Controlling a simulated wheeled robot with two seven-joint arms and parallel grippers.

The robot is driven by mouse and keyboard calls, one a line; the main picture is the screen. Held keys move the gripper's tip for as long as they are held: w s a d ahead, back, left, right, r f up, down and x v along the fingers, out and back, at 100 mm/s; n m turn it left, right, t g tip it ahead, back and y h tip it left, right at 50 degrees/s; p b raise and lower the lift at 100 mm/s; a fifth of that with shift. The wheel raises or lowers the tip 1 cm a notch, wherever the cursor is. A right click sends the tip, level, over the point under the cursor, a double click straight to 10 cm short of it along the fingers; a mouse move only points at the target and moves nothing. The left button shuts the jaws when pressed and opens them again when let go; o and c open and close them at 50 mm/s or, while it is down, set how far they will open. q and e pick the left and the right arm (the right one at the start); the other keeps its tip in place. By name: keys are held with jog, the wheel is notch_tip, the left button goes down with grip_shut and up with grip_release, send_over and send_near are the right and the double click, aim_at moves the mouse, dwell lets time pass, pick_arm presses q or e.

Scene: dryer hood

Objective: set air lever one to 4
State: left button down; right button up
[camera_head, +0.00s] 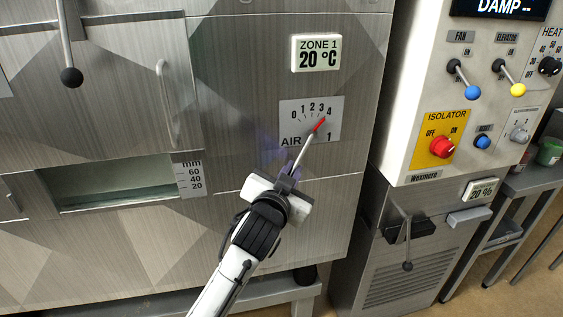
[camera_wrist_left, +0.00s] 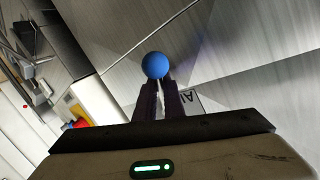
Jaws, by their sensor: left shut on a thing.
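Air lever one is on the plate marked AIR 1 (camera_head: 330,134), below the ZONE 1 display. The lever (camera_head: 309,145) has a pale shaft and a red pointer tip (camera_head: 320,125), which points up and right, at or very close to the 4. My left gripper (camera_head: 288,175) is shut on the lever's lower handle end. In the left wrist view a blue ball knob (camera_wrist_left: 155,65) shows at the tips of my gripper's two dark fingers (camera_wrist_left: 158,95). The knob is hidden by the gripper in the head view. My right gripper is not in view.
The ZONE 1 display (camera_head: 317,53) reads 20 °C. At the right stands a control panel with a blue-knobbed fan lever (camera_head: 473,92), a yellow-knobbed elevator lever (camera_head: 518,90) and a red isolator knob (camera_head: 442,147). A black-knobbed lever (camera_head: 71,77) hangs at the upper left.

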pick_arm(q)
jog(key=shift+r, duration=0.1)
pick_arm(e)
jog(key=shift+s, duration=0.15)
pick_arm(q)
jog(key=c, duration=1.9)
grip_release()
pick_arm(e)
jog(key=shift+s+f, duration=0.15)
pick_arm(q)
jog(key=shift+o, duration=0.2)
jog(key=v, duration=1)
jog(key=shift+s, duration=0.15)
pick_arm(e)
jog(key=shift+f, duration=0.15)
pick_arm(q)
jog(key=shift+a, duration=0.1)
